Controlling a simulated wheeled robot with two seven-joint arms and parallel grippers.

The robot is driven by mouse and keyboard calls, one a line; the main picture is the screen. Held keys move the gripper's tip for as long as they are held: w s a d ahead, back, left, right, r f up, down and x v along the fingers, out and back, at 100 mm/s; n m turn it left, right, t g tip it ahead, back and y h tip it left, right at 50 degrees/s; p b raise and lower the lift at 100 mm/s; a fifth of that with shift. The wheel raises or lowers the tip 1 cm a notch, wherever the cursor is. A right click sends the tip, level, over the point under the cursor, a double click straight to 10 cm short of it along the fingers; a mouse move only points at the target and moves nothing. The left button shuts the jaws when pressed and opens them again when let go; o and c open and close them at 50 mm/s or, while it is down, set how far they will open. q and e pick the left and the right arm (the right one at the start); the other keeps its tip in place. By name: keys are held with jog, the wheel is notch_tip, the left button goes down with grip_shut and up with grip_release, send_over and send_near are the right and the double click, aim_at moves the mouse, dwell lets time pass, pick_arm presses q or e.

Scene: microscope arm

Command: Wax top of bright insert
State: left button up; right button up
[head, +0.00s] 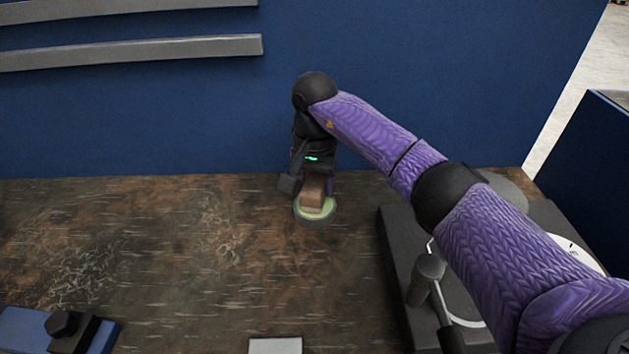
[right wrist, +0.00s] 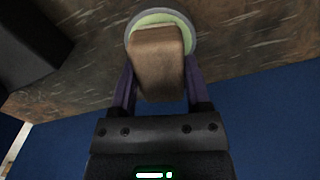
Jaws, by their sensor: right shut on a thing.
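My right gripper (head: 313,188) is shut on a brown block (head: 313,195) near the back of the table, in front of the blue wall. The block also shows between the fingers in the right wrist view (right wrist: 158,62). Its end is at a round grey-rimmed dish with a pale green inside (head: 315,212), which also shows in the right wrist view (right wrist: 149,18). I cannot tell whether the block touches the green surface. A white round piece (head: 575,249) at the right is partly hidden by my right arm; I cannot tell whether it is the bright insert. My left gripper is out of view.
A dark machine base (head: 395,245) with a knobbed lever (head: 429,267) stands at the right, partly under my arm. A blue and black object (head: 62,326) lies at the lower left, and a pale box (head: 275,346) at the bottom edge. The table's left middle is clear.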

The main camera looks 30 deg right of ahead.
aim_at(314, 184)
jog(key=shift+f, duration=0.3)
jog(key=shift+f, duration=0.15)
dwell(0.6)
dwell(0.4)
jog(key=shift+r, duration=0.35)
notch_tip(314, 184, up, 6)
jog(key=p, duration=0.4)
jog(key=shift+r, duration=0.25)
jog(key=shift+f, duration=0.1)
